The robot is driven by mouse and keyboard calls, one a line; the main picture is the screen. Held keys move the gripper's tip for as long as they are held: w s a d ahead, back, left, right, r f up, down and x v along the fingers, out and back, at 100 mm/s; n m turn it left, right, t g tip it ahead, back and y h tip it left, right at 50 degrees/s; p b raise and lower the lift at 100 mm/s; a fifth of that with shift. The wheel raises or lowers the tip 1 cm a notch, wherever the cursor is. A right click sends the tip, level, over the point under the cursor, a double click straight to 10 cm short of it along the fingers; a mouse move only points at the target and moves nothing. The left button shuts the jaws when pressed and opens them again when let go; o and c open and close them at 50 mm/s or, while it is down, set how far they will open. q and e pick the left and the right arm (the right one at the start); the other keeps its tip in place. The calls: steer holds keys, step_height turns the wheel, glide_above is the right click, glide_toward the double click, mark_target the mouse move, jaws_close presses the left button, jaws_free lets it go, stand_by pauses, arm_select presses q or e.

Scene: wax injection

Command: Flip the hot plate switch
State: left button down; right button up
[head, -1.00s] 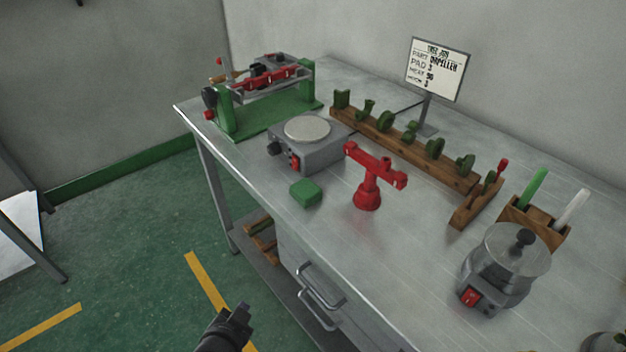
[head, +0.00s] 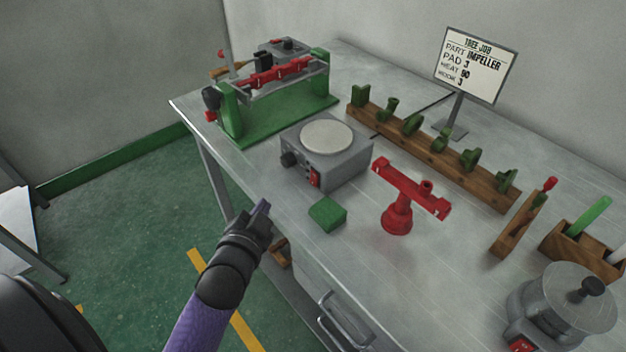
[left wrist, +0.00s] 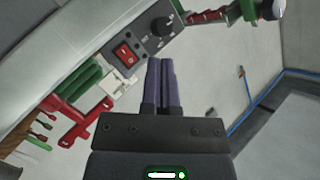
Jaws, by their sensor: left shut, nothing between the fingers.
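The hot plate (head: 345,165) is a grey box with a round pale top on the bench. Its red switch (head: 314,180) is on the front face, right of a black knob (head: 289,159). In the left wrist view the red switch (left wrist: 124,53) and the black knob (left wrist: 162,27) show ahead of the fingertips. My left gripper (head: 264,206) is shut and empty, in front of the bench edge, below and left of the switch and apart from it. Its closed fingers show in the left wrist view (left wrist: 161,66). My right gripper is not in view.
A green block (head: 327,213) lies in front of the hot plate, and a red stand (head: 398,216) is to its right. A green-framed machine (head: 275,120) stands behind left. A wooden rack (head: 440,157) and a grey pot (head: 565,305) are farther right.

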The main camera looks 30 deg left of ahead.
mark_target(299, 203)
arm_select(q)
steer(key=w+d+b, duration=0.1)
steer(key=w, duration=0.1)
steer(key=w+b, duration=0.1)
steer(key=w, duration=0.1)
steer(key=w+d+f+b, duration=0.1)
steer(key=w, duration=0.1)
steer(key=shift+w+d, duration=0.2)
steer(key=shift+d, duration=0.1)
steer(key=shift+w+d+f+b, duration=0.1)
steer(key=shift+w+d+b, duration=0.2)
steer(key=shift+w, duration=0.45)
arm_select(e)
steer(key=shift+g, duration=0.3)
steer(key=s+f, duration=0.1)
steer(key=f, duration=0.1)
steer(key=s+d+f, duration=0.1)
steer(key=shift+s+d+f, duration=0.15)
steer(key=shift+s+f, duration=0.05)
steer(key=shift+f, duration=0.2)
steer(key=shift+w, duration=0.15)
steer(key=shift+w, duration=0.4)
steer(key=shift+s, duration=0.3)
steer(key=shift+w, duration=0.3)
arm_select(q)
steer(key=shift+w+d, duration=0.1)
steer(key=shift+w, duration=0.05)
